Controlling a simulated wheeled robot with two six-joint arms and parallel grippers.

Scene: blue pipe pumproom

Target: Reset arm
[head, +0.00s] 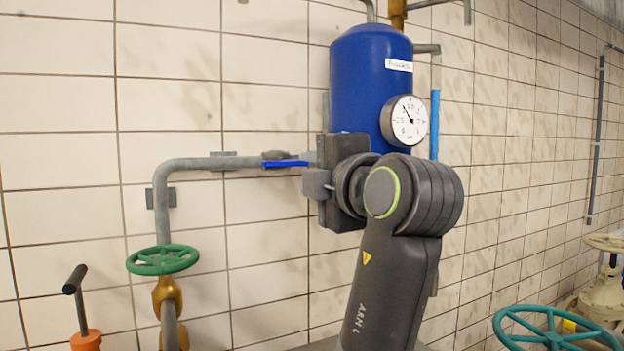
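One arm of mine, marked "ARM L", rises from the bottom centre; I take it for my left arm. Its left gripper (314,173) points left, in front of the wall pipe and just below the blue tank (368,85). The gripper's light grey fingers are beside the right end of a blue valve lever (286,163). I cannot tell whether they touch the lever, nor whether they are open or shut. The wrist hides the lower part of the tank and the pipe behind it. My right gripper is not in view.
A round gauge (409,121) sits on the tank, right above my wrist. A grey pipe (196,164) bends down to a green handwheel (162,260). An orange-based black handle (75,280) stands lower left. A teal handwheel (553,323) is lower right. The upper left wall is bare.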

